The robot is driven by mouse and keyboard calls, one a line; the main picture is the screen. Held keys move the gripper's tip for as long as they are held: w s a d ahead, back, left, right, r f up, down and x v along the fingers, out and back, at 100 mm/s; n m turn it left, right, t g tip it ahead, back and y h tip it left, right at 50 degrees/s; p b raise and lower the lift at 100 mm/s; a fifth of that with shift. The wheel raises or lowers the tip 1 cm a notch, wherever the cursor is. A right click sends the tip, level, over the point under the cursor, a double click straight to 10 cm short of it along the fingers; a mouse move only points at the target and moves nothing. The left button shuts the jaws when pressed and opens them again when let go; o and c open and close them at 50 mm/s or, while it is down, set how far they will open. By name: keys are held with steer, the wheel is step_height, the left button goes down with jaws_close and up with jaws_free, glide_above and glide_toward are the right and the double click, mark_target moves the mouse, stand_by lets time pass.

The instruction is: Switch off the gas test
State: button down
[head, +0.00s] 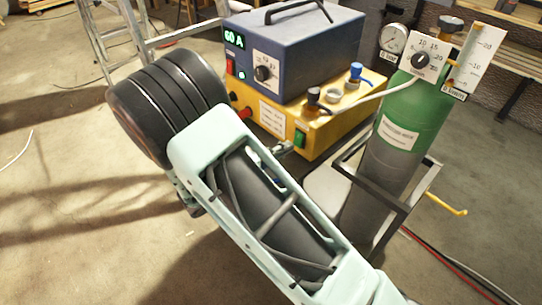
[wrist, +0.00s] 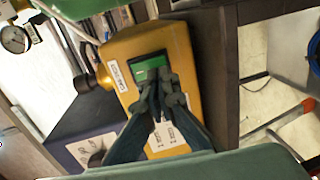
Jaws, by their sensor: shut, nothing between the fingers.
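The yellow box (head: 262,125) sits under the blue power unit, with a green rocker switch (head: 299,138) low on the right of its front. In the wrist view the same switch (wrist: 150,66) shows a bright green face in a dark frame. A small white label (wrist: 118,75) is beside it, too small to read surely. My gripper (wrist: 160,80) is shut and empty, its fingertips right at the switch and covering its lower part. I cannot tell whether they touch it. In the head view my arm hides most of the gripper.
The blue power unit (head: 290,50) shows a green "60 A". A green-and-grey gas cylinder (head: 400,140) with a gauge (head: 393,38) and a flow tube (head: 471,60) stands to the right in a dark frame (head: 390,215). A hose runs from it to the yellow box. A ladder (head: 115,35) stands behind left.

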steer(key=shift+w+d+f, duration=0.15)
steer(key=shift+w+d, duration=0.35)
